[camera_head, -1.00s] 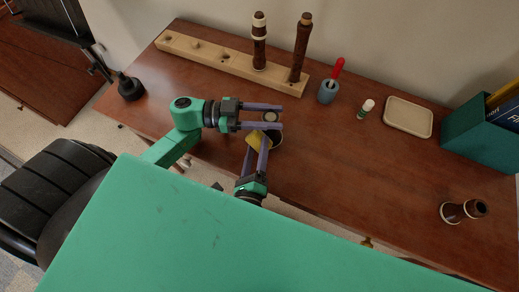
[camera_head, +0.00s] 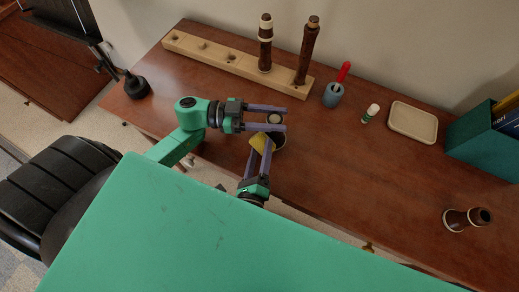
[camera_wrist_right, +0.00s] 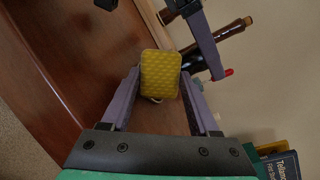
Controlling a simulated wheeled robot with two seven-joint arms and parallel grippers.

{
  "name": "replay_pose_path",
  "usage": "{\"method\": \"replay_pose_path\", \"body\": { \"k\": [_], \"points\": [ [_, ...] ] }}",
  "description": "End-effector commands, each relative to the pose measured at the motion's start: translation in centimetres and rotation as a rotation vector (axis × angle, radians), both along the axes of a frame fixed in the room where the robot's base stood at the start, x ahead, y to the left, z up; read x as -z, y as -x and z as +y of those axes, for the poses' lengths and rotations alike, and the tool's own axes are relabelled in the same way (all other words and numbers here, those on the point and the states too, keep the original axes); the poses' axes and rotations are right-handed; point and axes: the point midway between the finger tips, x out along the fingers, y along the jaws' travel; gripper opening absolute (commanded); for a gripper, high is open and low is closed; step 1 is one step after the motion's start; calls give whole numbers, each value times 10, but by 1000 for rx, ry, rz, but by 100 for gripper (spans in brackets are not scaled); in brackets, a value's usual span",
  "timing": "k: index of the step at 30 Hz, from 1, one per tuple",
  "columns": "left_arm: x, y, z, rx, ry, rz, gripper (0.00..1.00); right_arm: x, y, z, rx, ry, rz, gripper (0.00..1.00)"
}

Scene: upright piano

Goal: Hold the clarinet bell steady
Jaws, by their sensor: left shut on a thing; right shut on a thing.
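The clarinet bell (camera_head: 279,139) is a dark flared piece with a pale ring at its top, low over the table's near edge. My left gripper (camera_head: 283,118) is shut on it from the left, one finger on each side. My right gripper (camera_head: 262,146) is shut on a yellow textured pad (camera_head: 257,141), which is close beside the bell. The pad fills the space between the fingers in the right wrist view (camera_wrist_right: 160,73). Whether the pad touches the bell I cannot tell. The fingers and pad hide part of the bell.
A wooden rack (camera_head: 225,56) at the back holds two upright brown joints.

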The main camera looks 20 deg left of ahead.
Motion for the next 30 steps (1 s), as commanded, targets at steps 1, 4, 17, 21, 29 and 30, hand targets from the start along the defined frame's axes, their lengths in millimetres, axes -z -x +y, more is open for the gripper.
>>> {"method": "replay_pose_path", "body": {
  "k": [1,4,17,21,29,30],
  "points": [
    [0,0,0,0,1,0,0,4,1,-4,2,6,7,17],
    [0,0,0,0,1,0,0,5,1,-8,2,6,8,17],
    [0,0,0,1,1,0,0,8,4,-12,6,9,13,17],
    [0,0,0,0,1,0,0,4,17,-11,2,9,15,17],
    [0,0,0,0,0,0,0,-7,42,-7,1,5,9,17],
    [0,0,0,0,0,0,0,-9,45,-7,1,5,9,17]
  ]
}}
